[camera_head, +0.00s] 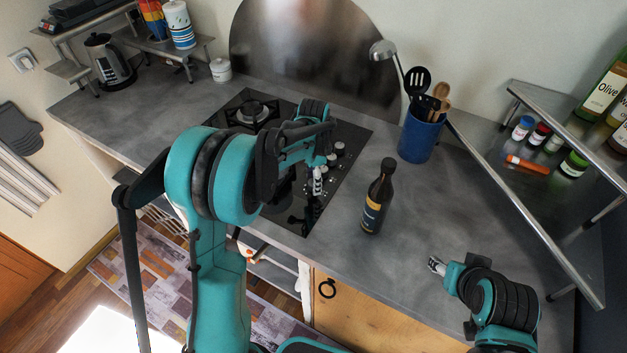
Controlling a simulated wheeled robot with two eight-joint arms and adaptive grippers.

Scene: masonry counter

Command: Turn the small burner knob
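The black glass cooktop (350,137) is set in the grey counter. Several silver knobs run along its right side; the far one (339,147) and the one beside it (332,159) show clearly. I cannot tell which knob is for the small burner. My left gripper (317,183) points down over the knob row, at the nearer knobs, and its fingers and arm partly hide them. Whether it touches a knob or is open is unclear. A burner (252,112) shows at the back left. My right gripper (437,265) hangs over the counter at the right, away from the cooktop; its fingers are too small to read.
A dark bottle (376,200) stands right of the cooktop. Behind it is a blue utensil holder (418,137) with a ladle and spatulas. A metal spice shelf (520,165) fills the right side. The counter between the bottle and my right gripper is clear.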

